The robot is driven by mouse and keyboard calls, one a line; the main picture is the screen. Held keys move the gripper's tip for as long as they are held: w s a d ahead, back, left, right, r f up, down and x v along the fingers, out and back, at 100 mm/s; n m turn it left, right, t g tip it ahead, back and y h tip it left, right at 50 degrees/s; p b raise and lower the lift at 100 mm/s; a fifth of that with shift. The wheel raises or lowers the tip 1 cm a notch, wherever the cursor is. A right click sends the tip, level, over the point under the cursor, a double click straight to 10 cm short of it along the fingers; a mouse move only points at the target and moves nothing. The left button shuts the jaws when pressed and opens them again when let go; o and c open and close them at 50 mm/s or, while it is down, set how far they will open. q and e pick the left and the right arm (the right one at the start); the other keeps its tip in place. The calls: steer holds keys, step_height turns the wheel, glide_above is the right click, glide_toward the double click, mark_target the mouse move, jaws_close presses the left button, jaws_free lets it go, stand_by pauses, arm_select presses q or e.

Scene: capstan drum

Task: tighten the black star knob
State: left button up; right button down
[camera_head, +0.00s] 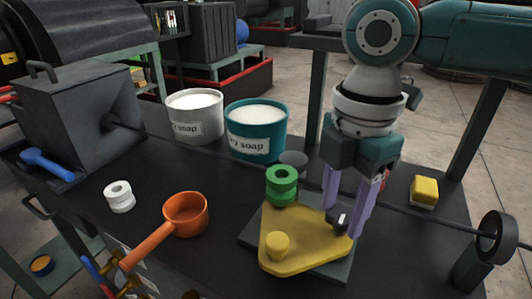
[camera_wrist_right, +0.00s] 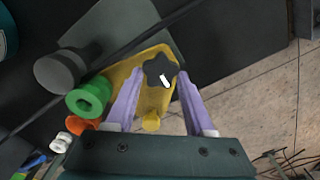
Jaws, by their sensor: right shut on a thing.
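The black star knob (camera_head: 337,221) sits at the right corner of a yellow plate (camera_head: 295,248). It has a white mark on it, which also shows in the right wrist view (camera_wrist_right: 159,71). My right gripper (camera_head: 345,222) comes down from above, with its two purple fingers on either side of the knob, shut on it. In the right wrist view the knob lies between the fingertips (camera_wrist_right: 158,78). The fingers partly hide the knob in the head view. My left gripper is not in view.
A green spool (camera_head: 281,185) and a yellow peg (camera_head: 277,246) stand on or beside the plate. A thin dark rod runs behind it to a ring stand (camera_head: 495,237). An orange ladle (camera_head: 186,214), white spool (camera_head: 119,196), soap buckets (camera_head: 258,128) and yellow block (camera_head: 424,191) share the dark bench.

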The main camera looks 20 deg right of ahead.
steer(key=m+p, duration=0.1)
steer(key=p, duration=0.1)
steer(key=m+p, duration=0.3)
steer(key=shift+r+m+p, duration=0.3)
steer(key=shift+m+p, duration=0.1)
steer(key=m+p, duration=0.2)
steer(key=shift+w+m, duration=0.1)
steer(key=shift+m, duration=0.2)
steer(key=m+p, duration=0.3)
steer(key=m, duration=0.1)
steer(key=shift+w+f+m, duration=0.1)
steer(key=shift+m, duration=0.2)
steer(key=m+p, duration=0.2)
steer(key=m, duration=0.2)
steer(key=shift+d+m, duration=0.1)
steer(key=shift+m, duration=0.2)
steer(key=m+p, duration=0.2)
steer(key=m, duration=0.3)
steer(key=shift+d+f, duration=0.1)
steer(key=shift+d, duration=0.05)
steer(key=m+p, duration=0.1)
steer(key=m, duration=0.4)
steer(key=shift+d, duration=0.1)
steer(key=m, duration=0.4)
steer(key=shift+d+p, duration=0.1)
steer(key=shift+p, duration=0.3)
steer(key=m, duration=0.5)
steer(key=shift+d+f, duration=0.1)
steer(key=shift+s+m, duration=0.2)
steer(key=shift+m, duration=0.1)
